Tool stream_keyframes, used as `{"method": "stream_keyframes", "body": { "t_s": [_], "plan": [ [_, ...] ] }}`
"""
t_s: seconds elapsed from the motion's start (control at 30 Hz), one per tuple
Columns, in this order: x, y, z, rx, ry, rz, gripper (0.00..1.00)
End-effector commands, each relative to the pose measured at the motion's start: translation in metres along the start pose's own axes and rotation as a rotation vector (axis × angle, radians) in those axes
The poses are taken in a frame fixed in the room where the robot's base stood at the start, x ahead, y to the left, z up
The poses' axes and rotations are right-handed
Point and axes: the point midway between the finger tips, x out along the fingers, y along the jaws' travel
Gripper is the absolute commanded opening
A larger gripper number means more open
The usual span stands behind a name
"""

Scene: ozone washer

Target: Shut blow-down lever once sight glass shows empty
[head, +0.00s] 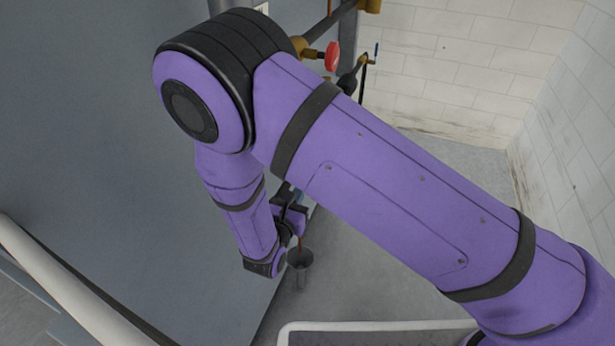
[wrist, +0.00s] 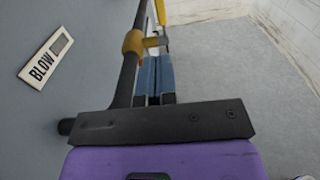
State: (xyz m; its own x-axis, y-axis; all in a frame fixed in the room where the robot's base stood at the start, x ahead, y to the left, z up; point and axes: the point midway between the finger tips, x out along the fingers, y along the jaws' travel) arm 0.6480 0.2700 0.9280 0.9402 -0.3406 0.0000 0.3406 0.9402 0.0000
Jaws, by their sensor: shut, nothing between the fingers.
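My gripper (wrist: 157,66) shows in the wrist view as two blue-grey fingers side by side, shut and empty. Their tips are close to a brass valve body (wrist: 133,43) on a dark pipe (wrist: 126,80); I cannot tell whether they touch it. A yellow bar (wrist: 161,12), possibly the blow-down lever, shows beyond the tips. A white label (wrist: 45,60) reading "BLOW" is on the grey panel to the left. In the head view my gripper (head: 285,193) is low beside the panel, partly hidden by my arm. I cannot make out the sight glass.
A grey funnel (head: 300,258) stands just below my gripper in the head view. A red handwheel (head: 332,56) and a small blue-handled valve (head: 376,50) sit on pipework farther back. A white rail (head: 60,285) is at lower left. Floor to the right is clear up to the brick wall (head: 460,70).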

Motion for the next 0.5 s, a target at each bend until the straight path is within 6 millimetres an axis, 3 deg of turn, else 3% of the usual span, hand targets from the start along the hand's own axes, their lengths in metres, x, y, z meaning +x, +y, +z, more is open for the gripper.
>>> {"method": "stream_keyframes", "body": {
  "t_s": [0.5],
  "plan": [
    [0.089, -0.001, 0.0, 0.001, -0.001, -0.004, 0.0]
  ]
}}
